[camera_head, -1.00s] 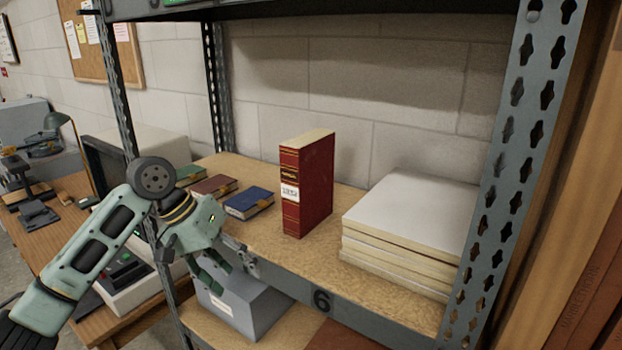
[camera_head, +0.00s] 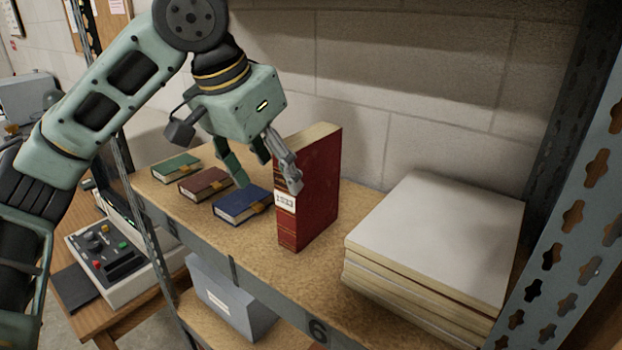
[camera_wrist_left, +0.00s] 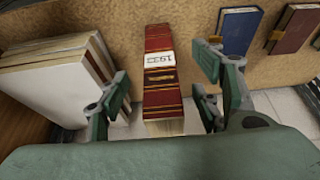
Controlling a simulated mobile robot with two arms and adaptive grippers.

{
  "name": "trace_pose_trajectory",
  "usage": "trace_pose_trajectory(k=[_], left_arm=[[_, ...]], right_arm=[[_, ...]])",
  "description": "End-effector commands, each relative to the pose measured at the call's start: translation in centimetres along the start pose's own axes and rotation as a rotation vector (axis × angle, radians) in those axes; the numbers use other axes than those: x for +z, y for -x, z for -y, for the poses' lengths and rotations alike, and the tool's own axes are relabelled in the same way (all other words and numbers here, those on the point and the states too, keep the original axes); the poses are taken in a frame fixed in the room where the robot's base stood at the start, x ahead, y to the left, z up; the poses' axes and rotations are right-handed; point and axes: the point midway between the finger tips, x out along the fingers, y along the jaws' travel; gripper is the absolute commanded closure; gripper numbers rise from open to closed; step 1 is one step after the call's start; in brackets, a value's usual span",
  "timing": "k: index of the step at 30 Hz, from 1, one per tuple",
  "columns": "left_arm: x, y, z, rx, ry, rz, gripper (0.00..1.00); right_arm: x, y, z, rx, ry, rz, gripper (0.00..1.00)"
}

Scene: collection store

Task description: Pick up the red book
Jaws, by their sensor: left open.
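The red book (camera_head: 318,190) stands upright on the shelf, its spine with gold bands and a white label facing the front. My left gripper (camera_head: 262,180) is open at the book's upper left, with one finger in front of part of the spine in the head view. In the left wrist view, the red book (camera_wrist_left: 161,85) lies between the two spread fingers of my left gripper (camera_wrist_left: 160,95), with gaps on both sides. I cannot tell how far the fingertips are from it in depth. My right gripper is not in view.
A stack of large white volumes (camera_head: 435,235) lies right of the red book. Blue (camera_head: 240,203), brown (camera_head: 203,184) and green (camera_head: 176,167) books lie flat to its left. A perforated metal post (camera_head: 575,190) stands at right. A grey box (camera_head: 225,295) sits on the lower shelf.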

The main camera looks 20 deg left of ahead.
Motion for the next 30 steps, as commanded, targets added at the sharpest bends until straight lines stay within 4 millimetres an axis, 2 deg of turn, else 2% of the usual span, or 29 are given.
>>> trace_pose_trajectory(k=[1,3,7,11,14,19,21,25,30], left_arm=[[-1.1,-0.1,-0.1,0.0,0.001,0.004,0.41],[-2.4,-0.5,-0.1,0.002,0.001,0.004,0.41],[-4.2,-1.4,0.0,0.001,0.001,0.002,0.41],[-5.0,-2.0,-0.1,0.002,0.001,0.001,0.41],[-5.6,-2.1,0.0,0.001,0.002,0.002,0.41],[-8.4,-3.0,-0.1,0.003,0.002,0.003,0.41],[-9.6,-3.5,-0.1,0.002,0.002,0.003,0.41],[-9.2,-5.8,0.0,0.0,0.001,0.004,0.41],[-9.2,-6.8,0.0,0.0,0.001,0.0,0.41]], right_arm=[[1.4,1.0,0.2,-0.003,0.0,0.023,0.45],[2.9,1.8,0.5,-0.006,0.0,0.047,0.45],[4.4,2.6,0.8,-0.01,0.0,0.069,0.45],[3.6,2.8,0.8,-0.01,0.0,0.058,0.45],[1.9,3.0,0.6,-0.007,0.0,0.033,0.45],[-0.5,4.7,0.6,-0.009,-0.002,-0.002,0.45],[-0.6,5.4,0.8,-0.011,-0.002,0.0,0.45],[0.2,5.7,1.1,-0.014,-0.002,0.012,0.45],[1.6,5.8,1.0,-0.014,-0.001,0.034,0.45]])
